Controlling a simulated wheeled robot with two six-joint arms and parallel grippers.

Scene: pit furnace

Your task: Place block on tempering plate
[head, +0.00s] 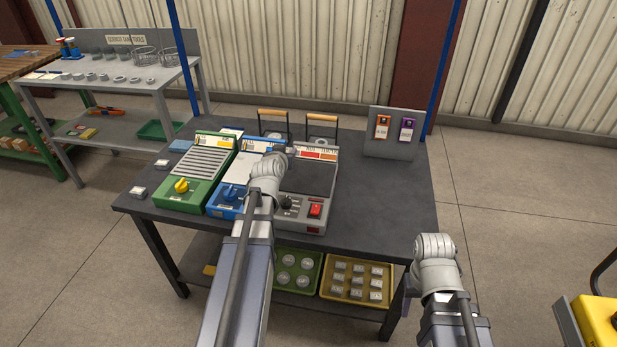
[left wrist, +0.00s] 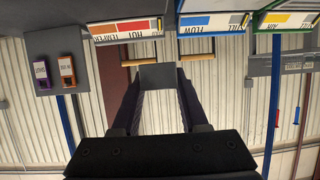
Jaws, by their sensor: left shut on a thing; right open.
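The tempering plate (head: 310,178) is the dark flat top of the grey unit with a red switch. Its label, reading HOT and TEMPER, also shows upside down in the left wrist view (left wrist: 125,30). My left gripper (head: 283,151) is above the units, near the line between the blue unit and the tempering plate. In the left wrist view its dark fingers are shut on a plain grey block (left wrist: 158,77). In the head view my wrist mostly hides the block. My right gripper (head: 408,288) is open beside the table's front right corner; its fingers are mostly hidden.
A blue unit (head: 226,196) and a green unit (head: 180,190) stand left of the plate. Two wood-handled racks (head: 322,122) stand behind. A panel (head: 392,133) holds orange and purple devices. Trays of parts lie on the lower shelf. The table's right side (head: 385,195) is clear.

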